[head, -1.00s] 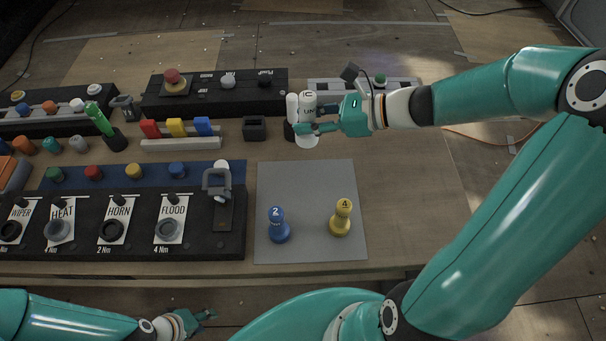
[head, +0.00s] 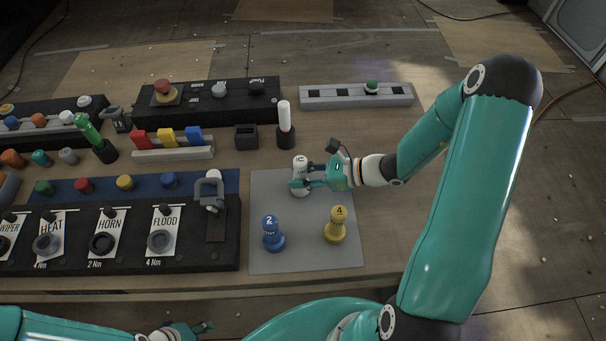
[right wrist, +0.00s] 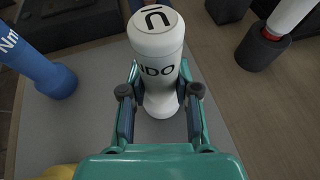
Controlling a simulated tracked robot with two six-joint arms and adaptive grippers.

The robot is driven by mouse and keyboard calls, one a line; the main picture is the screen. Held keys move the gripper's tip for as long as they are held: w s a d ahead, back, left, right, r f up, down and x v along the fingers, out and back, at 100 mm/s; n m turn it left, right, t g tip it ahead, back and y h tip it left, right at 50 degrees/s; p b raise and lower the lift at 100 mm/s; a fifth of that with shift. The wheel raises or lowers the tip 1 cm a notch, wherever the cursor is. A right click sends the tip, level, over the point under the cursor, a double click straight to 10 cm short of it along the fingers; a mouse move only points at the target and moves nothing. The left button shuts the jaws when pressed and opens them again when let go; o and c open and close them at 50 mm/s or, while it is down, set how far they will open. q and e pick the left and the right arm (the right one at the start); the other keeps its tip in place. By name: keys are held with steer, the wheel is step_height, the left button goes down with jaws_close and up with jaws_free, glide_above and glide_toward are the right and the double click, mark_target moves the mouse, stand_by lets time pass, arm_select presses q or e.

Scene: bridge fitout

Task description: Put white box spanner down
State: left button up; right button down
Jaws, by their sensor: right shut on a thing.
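The white box spanner (head: 300,164) is upright over the back part of the grey mat (head: 289,256). My right gripper (head: 303,183) is shut around its narrow middle from the right. In the right wrist view the spanner (right wrist: 157,40) stands between the two fingers, with a dark mark on its top and part of a label on its side. Its base is at or just above the mat; I cannot tell if it touches. A blue spanner marked 2 (head: 272,235) and a yellow one marked 4 (head: 335,226) stand on the mat in front of it. My left gripper (head: 200,329) is low at the bottom edge, away from the table.
A white rod in a black holder (head: 285,125) and an empty black holder (head: 246,137) stand behind the mat. The black switch panel (head: 192,245) with a clamp (head: 211,190) borders the mat's left side. Bare wood lies to the right.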

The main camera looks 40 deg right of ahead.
steer(key=shift+f, duration=0.15)
steer(key=c, duration=0.8)
jaws_free()
steer(key=shift+c, duration=0.2)
steer(key=v, duration=1.2)
steer(key=shift+b, duration=0.45)
steer(key=shift+s+a, duration=0.1)
